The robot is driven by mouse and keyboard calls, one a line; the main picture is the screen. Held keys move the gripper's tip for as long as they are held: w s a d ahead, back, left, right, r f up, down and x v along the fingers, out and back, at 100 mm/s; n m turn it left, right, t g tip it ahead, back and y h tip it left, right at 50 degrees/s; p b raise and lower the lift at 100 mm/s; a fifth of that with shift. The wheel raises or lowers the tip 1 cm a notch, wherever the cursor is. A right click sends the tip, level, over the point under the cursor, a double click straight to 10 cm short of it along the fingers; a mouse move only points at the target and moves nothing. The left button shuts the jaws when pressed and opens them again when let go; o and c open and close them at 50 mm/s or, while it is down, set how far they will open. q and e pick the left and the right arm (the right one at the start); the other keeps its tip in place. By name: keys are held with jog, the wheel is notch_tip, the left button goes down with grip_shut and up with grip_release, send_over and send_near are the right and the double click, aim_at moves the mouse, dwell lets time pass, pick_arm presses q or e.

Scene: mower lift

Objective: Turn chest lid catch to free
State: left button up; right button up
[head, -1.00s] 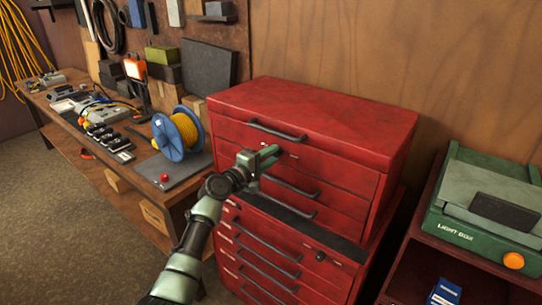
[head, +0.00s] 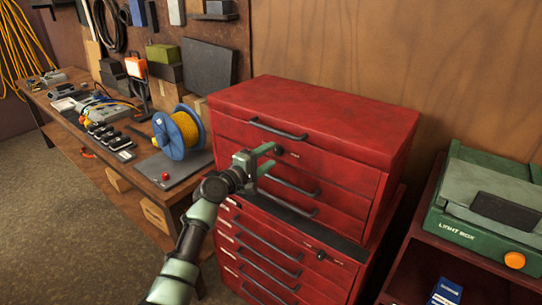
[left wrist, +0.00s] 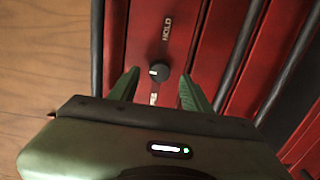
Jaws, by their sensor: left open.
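The red chest (head: 330,120) stands against the wooden wall. Its lid catch is a small black knob (head: 279,150) on the upper front, also in the left wrist view (left wrist: 158,72), where a white mark shows on its left side. The HOLD label (left wrist: 167,27) is above the knob in that view; a second label below (left wrist: 153,98) is partly hidden. My left gripper (head: 271,157) is open in front of the catch. In the left wrist view its green fingers (left wrist: 159,82) stand apart, one each side of the knob, with visible gaps. My right gripper is not in view.
The chest has several drawers with dark handles (head: 290,187); a red cabinet (head: 280,262) with another dark knob is below. A workbench (head: 130,190) with a blue cable reel (head: 170,140) stands left. A green light box (head: 490,205) stands right.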

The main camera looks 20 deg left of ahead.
pick_arm(q)
jog(key=b+v, duration=0.1)
jog(key=v, duration=0.5)
jog(key=shift+s, duration=0.15)
